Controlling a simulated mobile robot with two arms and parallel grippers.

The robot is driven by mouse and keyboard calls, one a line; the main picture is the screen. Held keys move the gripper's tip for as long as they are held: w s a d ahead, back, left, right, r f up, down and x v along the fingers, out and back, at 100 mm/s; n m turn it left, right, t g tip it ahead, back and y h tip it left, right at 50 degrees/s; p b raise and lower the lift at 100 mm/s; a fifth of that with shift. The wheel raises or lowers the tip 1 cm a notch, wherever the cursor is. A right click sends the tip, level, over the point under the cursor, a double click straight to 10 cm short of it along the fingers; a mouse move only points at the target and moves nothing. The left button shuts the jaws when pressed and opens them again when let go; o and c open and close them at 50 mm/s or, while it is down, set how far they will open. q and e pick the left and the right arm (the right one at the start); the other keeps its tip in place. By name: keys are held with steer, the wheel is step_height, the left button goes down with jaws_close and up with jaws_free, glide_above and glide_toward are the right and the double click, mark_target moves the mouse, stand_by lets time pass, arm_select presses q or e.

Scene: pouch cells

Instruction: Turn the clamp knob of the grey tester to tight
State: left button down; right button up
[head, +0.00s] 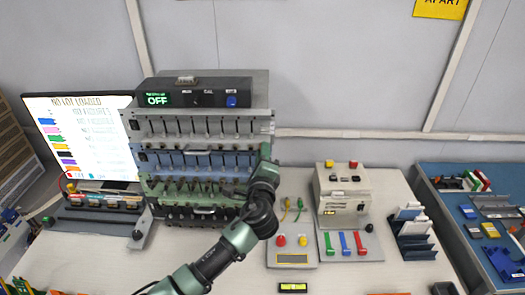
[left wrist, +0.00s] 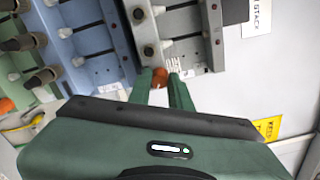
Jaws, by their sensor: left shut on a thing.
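The grey tester (head: 205,127) is the upper unit in the rack, above a blue and a green one. In the left wrist view the grey tester (left wrist: 190,45) fills the upper middle, beside the blue tester. My left gripper (left wrist: 160,79) is shut on a small orange-brown clamp knob (left wrist: 160,76) at the near end of the grey tester, one green finger on either side. In the head view my left gripper (head: 266,150) is at the rack's right end, and the knob is hidden. I cannot read the knob's setting. My right gripper is not in view.
The blue tester (head: 200,161) and green tester (head: 190,188) sit below. A black display box (head: 195,92) reading OFF is on top. A lit screen (head: 80,130) stands left. A beige machine (head: 342,190) and a pad with red and yellow buttons (head: 292,256) stand right.

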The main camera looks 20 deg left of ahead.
arm_select(q)
steer(key=m, duration=0.8)
steer(key=shift+f+m, duration=0.1)
steer(key=shift+m, duration=0.3)
steer(key=shift+d+m, duration=0.1)
steer(key=shift+m, duration=0.2)
steer(key=c, duration=1.3)
jaws_free()
steer(key=shift+b+v, duration=1.25)
steer(key=shift+v, duration=2.65)
